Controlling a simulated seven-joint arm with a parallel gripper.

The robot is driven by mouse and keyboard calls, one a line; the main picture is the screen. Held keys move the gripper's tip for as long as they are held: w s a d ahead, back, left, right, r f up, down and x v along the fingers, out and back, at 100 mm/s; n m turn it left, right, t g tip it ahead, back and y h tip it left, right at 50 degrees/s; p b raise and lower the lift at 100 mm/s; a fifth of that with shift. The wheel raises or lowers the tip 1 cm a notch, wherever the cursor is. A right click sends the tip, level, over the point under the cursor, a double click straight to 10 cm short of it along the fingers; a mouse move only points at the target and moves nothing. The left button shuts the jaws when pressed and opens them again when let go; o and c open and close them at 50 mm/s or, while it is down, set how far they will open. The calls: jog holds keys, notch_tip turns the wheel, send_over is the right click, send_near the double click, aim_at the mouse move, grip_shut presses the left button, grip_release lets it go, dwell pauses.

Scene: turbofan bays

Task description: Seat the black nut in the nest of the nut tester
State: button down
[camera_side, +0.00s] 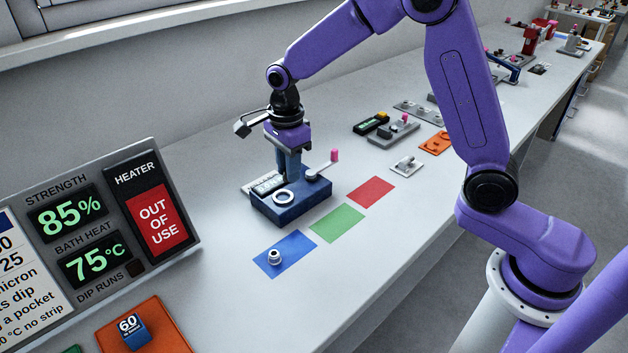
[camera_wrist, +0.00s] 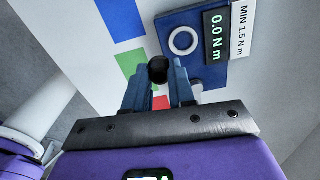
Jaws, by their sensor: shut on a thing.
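The nut tester is a dark blue block (camera_side: 305,213) with a white ring-shaped nest (camera_side: 284,197) on top and a crank with a pink knob. The nest also shows as an empty-looking white ring (camera_wrist: 184,41) in the wrist view. My gripper (camera_wrist: 159,80) is shut on the black nut (camera_wrist: 158,68), held between its blue fingertips. In the wrist view the nut is below and left of the ring, apart from it. In the side view my gripper (camera_side: 289,172) is just behind the nest, over the tester's far side; the nut cannot be made out there.
The tester's display (camera_wrist: 216,36) reads 0.0 N m beside a MIN 1.5 N m label (camera_wrist: 241,28). A silver nut (camera_side: 274,257) stands on a blue patch (camera_side: 294,241). Green (camera_side: 337,222) and red (camera_side: 371,191) patches look empty. Other fixtures stand further along the bench.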

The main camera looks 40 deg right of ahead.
jog(key=w+f, duration=0.1)
jog(key=w, duration=0.3)
send_over(283, 198)
jog(key=shift+f, duration=2.85)
jog(key=shift+f, duration=0.75)
jog(key=shift+c, duration=2.4)
grip_release()
notch_tip(283, 198, up, 7)
